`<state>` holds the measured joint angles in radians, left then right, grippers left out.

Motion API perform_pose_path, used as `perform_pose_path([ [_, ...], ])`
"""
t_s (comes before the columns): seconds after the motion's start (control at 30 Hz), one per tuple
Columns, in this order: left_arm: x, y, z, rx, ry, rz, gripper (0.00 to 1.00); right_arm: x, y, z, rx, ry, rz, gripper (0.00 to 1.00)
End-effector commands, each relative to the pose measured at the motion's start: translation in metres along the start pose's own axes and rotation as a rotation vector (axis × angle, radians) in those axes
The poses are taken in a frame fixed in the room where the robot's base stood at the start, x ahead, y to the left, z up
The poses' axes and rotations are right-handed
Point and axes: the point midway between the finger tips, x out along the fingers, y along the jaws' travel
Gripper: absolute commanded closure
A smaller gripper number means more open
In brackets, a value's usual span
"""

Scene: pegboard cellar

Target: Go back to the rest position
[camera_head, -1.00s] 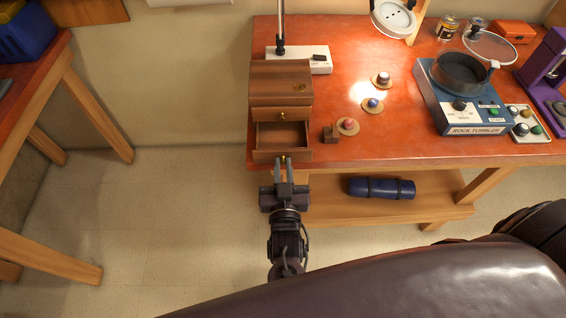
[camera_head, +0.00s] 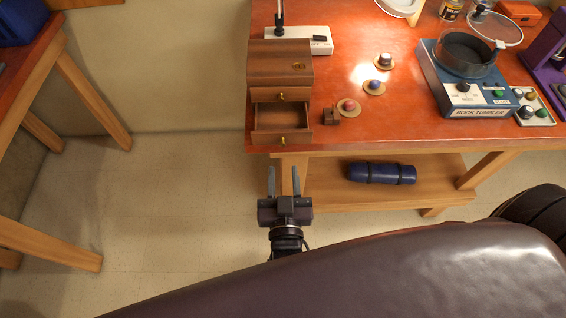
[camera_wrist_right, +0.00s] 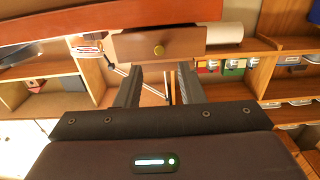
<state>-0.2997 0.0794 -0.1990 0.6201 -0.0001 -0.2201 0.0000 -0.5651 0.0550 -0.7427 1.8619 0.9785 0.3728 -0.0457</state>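My right gripper (camera_head: 284,172) is in front of the workbench, a little short of its front edge. Its two fingers are apart with nothing between them. A small wooden drawer box (camera_head: 281,63) stands at the bench's left end. Its lower drawer (camera_head: 282,140) is pulled out and looks empty inside. My left gripper is not in view.
On the red workbench (camera_head: 345,135) are several stones on round stands (camera_head: 374,88), a small brown block (camera_head: 331,116) and a blue rock tumbler (camera_head: 478,85). A blue roll (camera_head: 381,173) lies on the lower shelf. Another table (camera_head: 75,95) stands left, with clear floor between.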

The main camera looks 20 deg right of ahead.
Motion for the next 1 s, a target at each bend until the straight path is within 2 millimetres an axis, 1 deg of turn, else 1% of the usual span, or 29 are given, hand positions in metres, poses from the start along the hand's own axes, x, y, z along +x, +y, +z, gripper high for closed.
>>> perform_pose_path([
  [0.03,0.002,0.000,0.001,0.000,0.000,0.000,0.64,-0.004,0.000,0.001,0.001,-0.001,0.001,0.65],
  [0.13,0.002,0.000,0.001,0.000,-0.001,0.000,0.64,-0.007,0.001,-0.001,0.001,0.001,0.002,0.65],
  [0.63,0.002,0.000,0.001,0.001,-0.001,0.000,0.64,-0.007,0.000,-0.001,0.000,0.001,0.001,0.65],
  [0.67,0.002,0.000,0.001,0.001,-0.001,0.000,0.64,-0.007,0.000,0.000,-0.001,-0.001,0.000,0.65],
  [0.73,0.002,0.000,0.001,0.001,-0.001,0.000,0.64,-0.006,-0.002,0.009,-0.014,-0.014,-0.015,0.65],
  [0.77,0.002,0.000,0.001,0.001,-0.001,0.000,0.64,-0.005,-0.003,0.017,-0.025,-0.026,-0.025,0.65],
  [0.87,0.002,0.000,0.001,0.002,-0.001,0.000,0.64,-0.002,-0.009,0.061,-0.086,-0.096,-0.087,0.65],
  [0.9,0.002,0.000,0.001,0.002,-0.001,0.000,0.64,-0.002,-0.009,0.086,-0.118,-0.140,-0.118,0.65],
  [0.97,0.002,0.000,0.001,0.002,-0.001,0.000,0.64,-0.003,-0.007,0.130,-0.171,-0.221,-0.168,0.65],
  [1.0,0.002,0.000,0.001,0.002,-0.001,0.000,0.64,-0.005,-0.003,0.161,-0.206,-0.282,-0.199,0.65],
])
